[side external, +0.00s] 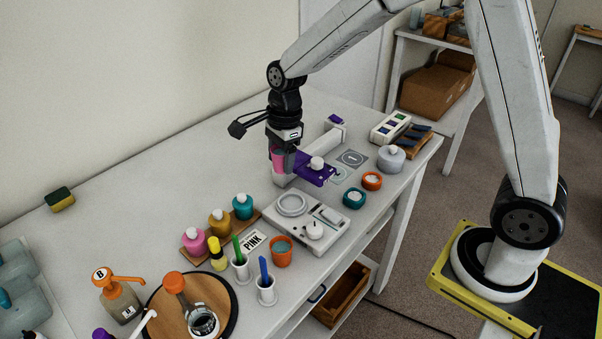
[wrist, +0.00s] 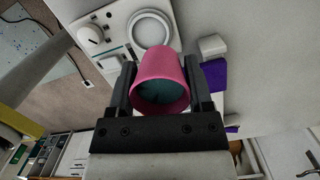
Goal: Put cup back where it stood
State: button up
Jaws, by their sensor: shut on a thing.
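A pink cup (wrist: 172,66) is held between the two dark fingers of my gripper (wrist: 163,84) in the wrist view. Its open rim faces the camera, and dark teal shows inside. In the side view the cup (side external: 278,161) is partly covered by my gripper (side external: 283,152), just left of a purple plate with a white knob (side external: 316,172). The cup looks upright. I cannot tell whether its bottom touches anything. Grey square pads with ring marks (side external: 352,157) lie bare on the table to the right.
A white device with a ring and dial (side external: 328,238) stands in front of the cup. Teal (side external: 354,198) and orange (side external: 372,181) small pots and a grey jar (side external: 391,158) stand right. Pink, amber and teal bottles (side external: 219,222), an orange cup (side external: 281,252) and pen holders stand front left.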

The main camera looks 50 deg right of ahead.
send_over(257, 199)
jog(key=f, duration=0.5)
jog(key=shift+d+f, duration=0.2)
jog(key=shift+f, duration=0.2)
jog(key=shift+s+f, duration=0.1)
jog(key=shift+f, duration=0.1)
jog(key=shift+f, duration=2.8)
jog(key=shift+f, duration=0.55)
jog(key=o, duration=1.3)
jog(key=shift+o, duration=0.2)
jog(key=shift+r, duration=0.1)
notch_tip(257, 199, up, 7)
